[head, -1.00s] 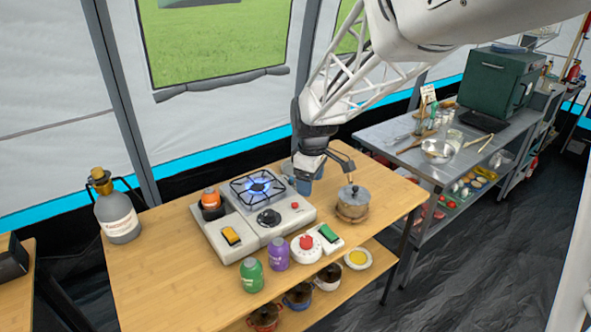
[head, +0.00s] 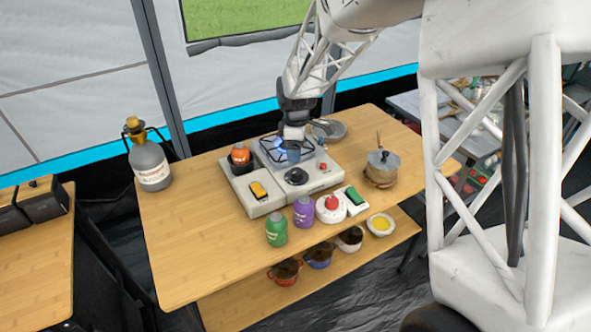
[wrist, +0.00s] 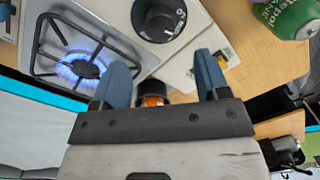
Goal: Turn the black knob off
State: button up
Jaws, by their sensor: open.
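The black knob (head: 296,176) sits on the front of the grey camping stove (head: 322,183). It also shows at the top of the wrist view (wrist: 160,20), with white marks around its dial. A blue flame burns on the stove's burner (wrist: 82,68), beside the knob. My gripper (head: 292,158) is over the burner area, behind the knob in the head view. In the wrist view its two blue fingers (wrist: 164,80) are apart and hold nothing. The knob lies beyond the fingertips, not between them.
A lidded pot (head: 382,168) stands right.

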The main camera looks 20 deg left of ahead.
aim_at(295, 171)
jog(key=shift+f, duration=0.15)
jog(key=shift+s+f, duration=0.15)
jog(key=shift+f, duration=1.75)
jog(key=shift+s+f, duration=0.1)
jog(key=shift+f, duration=1.75)
jog(key=c, duration=0.9)
